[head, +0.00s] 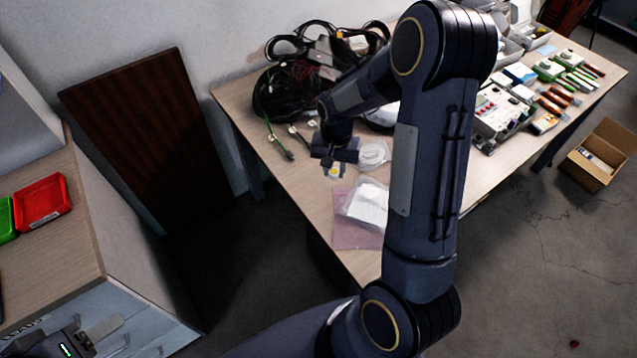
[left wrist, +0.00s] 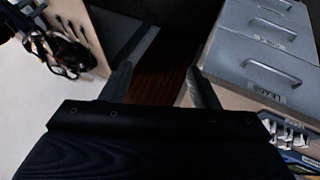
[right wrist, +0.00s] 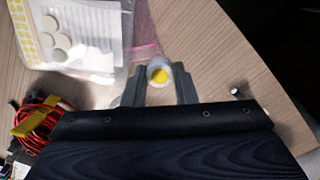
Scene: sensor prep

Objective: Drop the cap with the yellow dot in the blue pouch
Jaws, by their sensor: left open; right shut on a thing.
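The cap with the yellow dot (right wrist: 153,70) is a small white round piece between the fingertips of my right gripper (right wrist: 158,88). In the head view the yellow dot (head: 334,171) shows just below my right gripper (head: 336,158), over the near left part of the table. The right gripper is shut on the cap. My left gripper (head: 100,335) is at the bottom left by the drawer cabinet; it is open and empty in the left wrist view (left wrist: 160,85). I cannot make out a blue pouch for certain in any view.
A clear bag (head: 365,203) with a white sheet lies on a pink bag (head: 352,235) beside the cap. Cables (head: 280,95) and tools crowd the table's far side. A red tray (head: 41,202) and a green tray (head: 6,220) stand on the cabinet (head: 85,225).

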